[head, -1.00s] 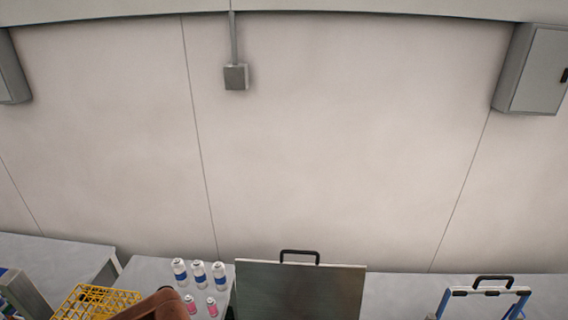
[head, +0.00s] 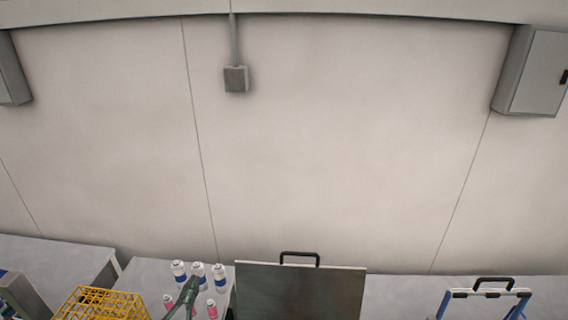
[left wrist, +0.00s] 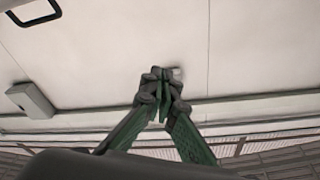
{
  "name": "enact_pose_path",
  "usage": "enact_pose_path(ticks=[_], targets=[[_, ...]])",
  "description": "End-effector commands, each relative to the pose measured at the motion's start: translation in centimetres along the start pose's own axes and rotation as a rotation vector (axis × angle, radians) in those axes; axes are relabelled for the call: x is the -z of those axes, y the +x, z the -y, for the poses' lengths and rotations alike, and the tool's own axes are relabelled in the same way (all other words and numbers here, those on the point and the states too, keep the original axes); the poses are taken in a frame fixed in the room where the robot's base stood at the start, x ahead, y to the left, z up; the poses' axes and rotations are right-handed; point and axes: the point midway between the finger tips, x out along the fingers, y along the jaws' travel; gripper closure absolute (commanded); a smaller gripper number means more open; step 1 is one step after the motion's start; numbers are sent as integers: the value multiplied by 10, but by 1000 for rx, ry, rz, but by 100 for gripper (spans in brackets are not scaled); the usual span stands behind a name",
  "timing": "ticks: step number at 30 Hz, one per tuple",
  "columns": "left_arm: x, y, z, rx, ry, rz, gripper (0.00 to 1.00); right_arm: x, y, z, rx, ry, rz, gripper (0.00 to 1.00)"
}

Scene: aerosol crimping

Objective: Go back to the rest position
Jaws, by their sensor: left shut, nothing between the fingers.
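My left gripper (head: 188,288) shows at the bottom of the head view, in front of the aerosol cans, pointing up. In the left wrist view its green fingers (left wrist: 160,98) meet at their tips, shut with nothing between them. Behind it, white cans with blue bands (head: 198,272) stand on the table, and pink cans (head: 212,308) stand lower down; the gripper partly covers some of them. My right gripper is not in view.
A yellow wire rack (head: 100,304) stands left of the cans. A dark panel with a black handle (head: 300,292) stands to their right. A blue-and-white frame with a handle (head: 485,298) is at the far right. The wall (head: 340,140) behind is bare in the middle.

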Motion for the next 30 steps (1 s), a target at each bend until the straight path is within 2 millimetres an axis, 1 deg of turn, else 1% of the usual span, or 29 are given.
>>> enact_pose_path(ticks=[1, 2, 3, 5, 6, 8, 9, 11, 12, 14, 15, 17, 18, 20, 21, 23, 24, 28, 29, 30], targets=[[-35, -11, 11, 41, -35, 112, 100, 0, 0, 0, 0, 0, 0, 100], [-55, -18, 16, 62, -53, 179, 100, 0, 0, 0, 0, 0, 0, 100], [-81, -30, 22, 85, -73, 267, 100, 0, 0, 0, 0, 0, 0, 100], [-119, -51, 26, 108, -103, 399, 100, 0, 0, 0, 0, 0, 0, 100], [-144, -67, 26, 118, -122, 488, 100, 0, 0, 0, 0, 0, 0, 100], [-178, -95, 24, 124, -151, 619, 100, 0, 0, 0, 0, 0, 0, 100], [-199, -115, 20, 123, -170, 705, 100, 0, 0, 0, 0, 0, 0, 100], [-226, -147, 12, 112, -199, 830, 100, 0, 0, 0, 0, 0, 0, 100], [-241, -168, 6, 100, -216, 906, 100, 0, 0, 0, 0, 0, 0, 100], [-258, -196, -3, 81, -239, 1004, 100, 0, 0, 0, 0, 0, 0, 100], [-268, -213, -10, 64, -253, 1062, 100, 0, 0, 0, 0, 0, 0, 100], [-278, -237, -19, 41, -272, 1138, 100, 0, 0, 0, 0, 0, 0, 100], [-283, -252, -25, 25, -283, 1184, 100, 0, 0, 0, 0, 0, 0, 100], [-289, -272, -34, 0, -300, 1245, 100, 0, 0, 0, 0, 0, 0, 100], [-293, -285, -40, -17, -312, 1285, 100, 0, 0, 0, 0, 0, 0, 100], [-296, -304, -48, -44, -327, 1339, 100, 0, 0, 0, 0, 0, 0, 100], [-298, -316, -53, -60, -339, 1373, 100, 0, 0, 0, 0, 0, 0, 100], [-300, -354, -71, -124, -374, 1478, 100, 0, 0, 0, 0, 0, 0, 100], [-309, -354, -76, -130, -373, 1483, 100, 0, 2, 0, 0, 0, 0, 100], [-324, -353, -82, -132, -370, 1485, 100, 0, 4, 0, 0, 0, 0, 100]])
